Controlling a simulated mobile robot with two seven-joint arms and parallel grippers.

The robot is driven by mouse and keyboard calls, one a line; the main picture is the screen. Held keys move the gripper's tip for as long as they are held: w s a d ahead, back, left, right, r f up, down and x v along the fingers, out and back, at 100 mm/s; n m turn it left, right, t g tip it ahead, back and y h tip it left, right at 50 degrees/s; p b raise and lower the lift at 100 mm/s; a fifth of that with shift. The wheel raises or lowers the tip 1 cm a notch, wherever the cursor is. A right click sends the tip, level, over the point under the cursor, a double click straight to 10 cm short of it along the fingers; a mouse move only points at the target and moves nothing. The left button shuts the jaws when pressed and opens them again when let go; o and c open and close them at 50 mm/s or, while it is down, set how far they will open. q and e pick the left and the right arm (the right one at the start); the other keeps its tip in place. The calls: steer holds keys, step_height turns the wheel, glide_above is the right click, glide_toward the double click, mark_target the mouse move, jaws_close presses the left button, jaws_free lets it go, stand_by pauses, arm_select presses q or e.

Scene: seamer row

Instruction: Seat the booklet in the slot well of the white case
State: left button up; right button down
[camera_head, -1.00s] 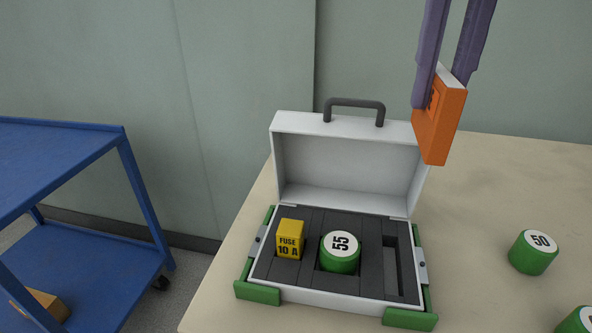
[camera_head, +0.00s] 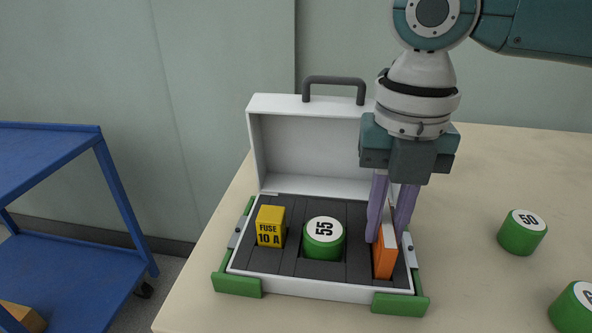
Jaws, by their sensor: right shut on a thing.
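The white case (camera_head: 310,289) stands open on the table, its lid raised at the back. Its dark insert holds a yellow fuse (camera_head: 270,227) at left and a green cylinder marked 55 (camera_head: 324,238) in the middle. The orange booklet (camera_head: 384,262) is upright at the right slot well, its lower end at the insert. I cannot tell how deep it sits, and the well is hidden behind it. My right gripper (camera_head: 391,236) points down with its purple fingers shut on the booklet's upper part. My left gripper is not in view.
Green corner blocks (camera_head: 238,285) flank the case. A green cylinder marked 50 (camera_head: 522,232) and another green cylinder (camera_head: 574,307) stand on the table (camera_head: 470,270) to the right. A blue cart (camera_head: 75,262) stands at left, apart from the table.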

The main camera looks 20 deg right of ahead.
mark_target(386, 220)
steer(key=shift+f, duration=0.25)
steer(key=c, duration=0.8)
jaws_free()
step_height(386, 220, up, 11)
steer(key=p, duration=0.2)
steer(key=s+a+f+m+t+y, duration=0.25)
steer(key=s+a+f+m, duration=0.55)
steer(key=a+m, duration=0.4)
steer(key=s+d+f+m, duration=0.1)
steer(key=s+d+m, duration=0.1)
steer(key=m, duration=0.3)
steer(key=s+d+f+m+h, duration=0.1)
steer(key=s+d+f+m, duration=0.1)
steer(key=s+d+m, duration=0.1)
steer(key=s+d+f+m+t+h, duration=0.1)
steer(key=s+d+m, duration=0.2)
steer(key=m, duration=0.4)
steer(key=shift+d+f+m, duration=0.15)
steer(key=shift+d+m, duration=0.25)
steer(key=shift+d, duration=0.05)
